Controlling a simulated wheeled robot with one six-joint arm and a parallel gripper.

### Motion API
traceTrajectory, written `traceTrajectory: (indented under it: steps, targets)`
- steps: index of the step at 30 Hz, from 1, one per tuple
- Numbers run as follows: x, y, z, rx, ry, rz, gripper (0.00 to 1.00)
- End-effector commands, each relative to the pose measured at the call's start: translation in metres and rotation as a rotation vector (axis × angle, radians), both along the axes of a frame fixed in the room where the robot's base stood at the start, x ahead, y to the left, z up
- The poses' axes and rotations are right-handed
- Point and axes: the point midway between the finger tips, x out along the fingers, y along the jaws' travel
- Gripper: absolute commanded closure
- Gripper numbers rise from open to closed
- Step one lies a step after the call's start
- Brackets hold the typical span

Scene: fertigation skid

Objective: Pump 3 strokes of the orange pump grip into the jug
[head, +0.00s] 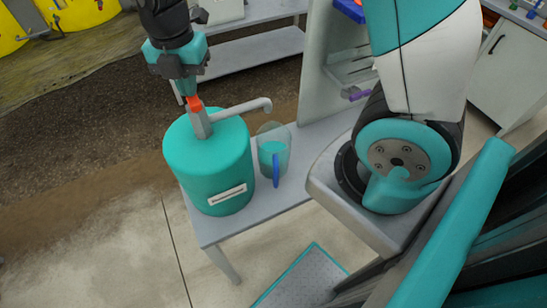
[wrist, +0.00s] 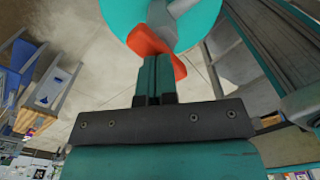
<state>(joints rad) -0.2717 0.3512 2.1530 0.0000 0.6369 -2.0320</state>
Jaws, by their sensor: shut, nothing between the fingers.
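A teal drum (head: 208,170) with a white label stands on a grey bench. A grey pump (head: 203,124) rises from its top, with a spout reaching right over the jug. The orange pump grip (head: 194,103) sits at the top of the pump; it also shows in the wrist view (wrist: 146,41). The clear jug (head: 262,147) with a blue handle stands right of the drum and holds some teal liquid. My gripper (head: 188,94) is shut and empty, pointing down directly above the orange grip. Its fingertips (wrist: 158,57) overlap the grip in the wrist view; contact is hard to tell.
The grey bench (head: 229,229) has a bare strip in front of the drum and jug. A pale upright panel (head: 320,70) stands behind right of the jug. A shelf (head: 260,50) stands behind, and yellow tanks (head: 80,12) are at the upper left.

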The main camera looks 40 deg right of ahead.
Motion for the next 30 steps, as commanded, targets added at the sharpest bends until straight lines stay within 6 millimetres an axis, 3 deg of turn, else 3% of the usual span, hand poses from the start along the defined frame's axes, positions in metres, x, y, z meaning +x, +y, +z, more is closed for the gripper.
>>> traceTrajectory:
  steps: [11, 30]
  targets:
    - [-0.001, 0.0, -0.001, -0.001, 0.002, 0.0, 1.0]
    - [-0.001, 0.0, 0.04, -0.001, 0.002, 0.0, 1.0]
